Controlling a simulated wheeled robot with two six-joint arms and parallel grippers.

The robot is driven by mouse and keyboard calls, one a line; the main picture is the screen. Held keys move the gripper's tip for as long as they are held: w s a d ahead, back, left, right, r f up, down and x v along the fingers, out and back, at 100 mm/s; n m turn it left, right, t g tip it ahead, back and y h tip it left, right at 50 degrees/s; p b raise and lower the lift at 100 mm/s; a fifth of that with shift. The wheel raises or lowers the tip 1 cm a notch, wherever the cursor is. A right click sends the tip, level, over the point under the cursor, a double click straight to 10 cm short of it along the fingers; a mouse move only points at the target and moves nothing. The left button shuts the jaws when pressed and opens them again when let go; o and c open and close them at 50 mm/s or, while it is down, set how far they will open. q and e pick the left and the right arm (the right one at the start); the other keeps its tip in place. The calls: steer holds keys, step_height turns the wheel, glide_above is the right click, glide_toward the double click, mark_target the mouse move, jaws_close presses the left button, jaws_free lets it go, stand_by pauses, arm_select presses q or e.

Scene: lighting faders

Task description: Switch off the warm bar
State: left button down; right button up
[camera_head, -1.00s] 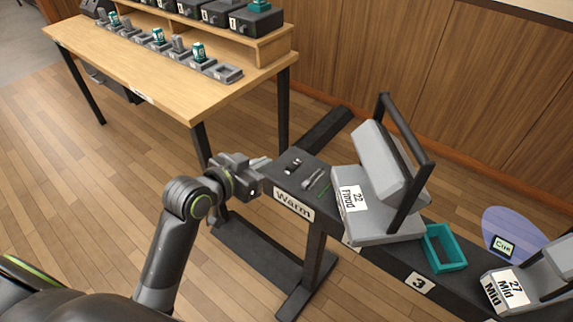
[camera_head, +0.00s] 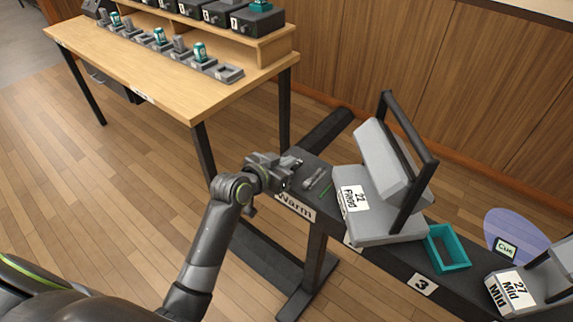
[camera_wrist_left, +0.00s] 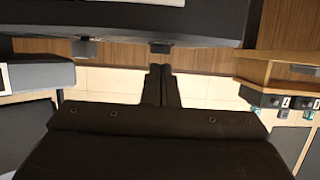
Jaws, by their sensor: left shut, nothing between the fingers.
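The dark bar's end (camera_head: 312,163) carries the white "Warm" label (camera_head: 295,207). A small silver lever-like part (camera_head: 316,178) lies on its top, with a thin green line beside it. My left gripper (camera_head: 293,178) is over this end, just left of the silver part, and covers the small black fitting there. I cannot tell whether it touches anything. In the left wrist view its two fingers (camera_wrist_left: 161,85) are together, with nothing between them. Ahead of them is a dark slab (camera_wrist_left: 200,22) with small dark blocks at its lower edge. My right gripper is not in view.
A grey lamp unit labelled 22 (camera_head: 375,217) with a black upright handle stands close right of the label. A teal open tray (camera_head: 447,250) and unit 27 (camera_head: 515,292) lie further right. A wooden desk (camera_head: 150,75) stands at the back left.

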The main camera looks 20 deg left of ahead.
arm_select(q)
steer(key=shift+f, duration=0.2)
steer(key=shift+s+f, duration=0.15)
steer(key=shift+f, duration=0.35)
steer(key=shift+r+p, duration=0.85)
steer(key=shift+p, duration=0.1)
